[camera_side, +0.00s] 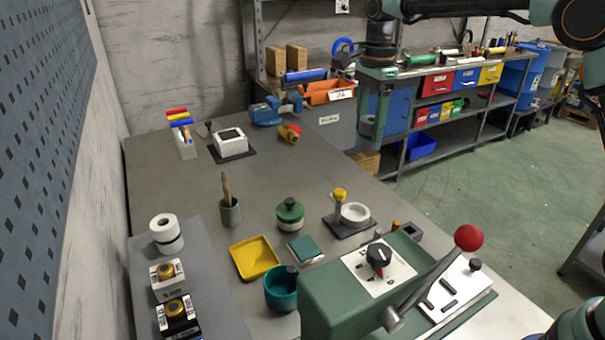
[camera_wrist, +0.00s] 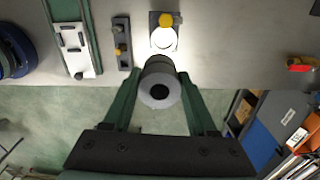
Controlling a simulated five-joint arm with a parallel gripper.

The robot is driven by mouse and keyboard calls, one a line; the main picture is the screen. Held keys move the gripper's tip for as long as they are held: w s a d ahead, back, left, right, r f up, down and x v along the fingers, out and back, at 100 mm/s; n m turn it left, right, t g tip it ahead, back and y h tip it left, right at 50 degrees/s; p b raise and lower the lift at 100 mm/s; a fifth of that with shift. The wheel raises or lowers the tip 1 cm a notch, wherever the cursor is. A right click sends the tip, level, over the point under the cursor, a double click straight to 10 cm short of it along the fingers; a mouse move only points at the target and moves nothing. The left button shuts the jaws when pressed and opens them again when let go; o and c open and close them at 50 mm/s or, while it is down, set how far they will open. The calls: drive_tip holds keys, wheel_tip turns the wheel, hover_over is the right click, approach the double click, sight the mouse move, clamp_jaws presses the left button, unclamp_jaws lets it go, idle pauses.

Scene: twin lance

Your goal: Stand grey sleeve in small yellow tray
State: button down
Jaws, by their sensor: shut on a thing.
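The grey sleeve (camera_wrist: 160,92) is a short hollow cylinder with a dark bore, seen end-on in the wrist view. My gripper (camera_wrist: 158,80) has its two green fingers shut on the sleeve, one on each side. In the side view my gripper (camera_side: 375,118) hangs at the upper right, off the far right edge of the grey table; the sleeve (camera_side: 367,125) is small and partly hidden there. The small yellow tray (camera_side: 255,258) lies flat and empty on the table, left of centre and well away from my gripper. The tray is not visible in the wrist view.
Around the tray stand a teal cup (camera_side: 281,292), a green square block (camera_side: 306,249), a green-lidded jar (camera_side: 290,214) and a grey pot with a brush (camera_side: 231,212). A green lever press (camera_side: 350,292) stands to the right. A white roll (camera_side: 166,232) is at left.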

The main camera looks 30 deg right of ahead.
drive_tip(key=s+d+n, duration=0.3)
drive_tip(key=s+n, duration=0.9)
drive_tip(key=n, duration=0.7)
drive_tip(key=m, duration=0.4)
hover_over(341, 242)
drive_tip(key=s+a, duration=0.3)
drive_tip(key=s, duration=0.1)
drive_tip(key=shift+f, duration=10.6)
drive_tip(key=shift+f, duration=0.1)
drive_tip(key=shift+c, duration=2.4)
unclamp_jaws()
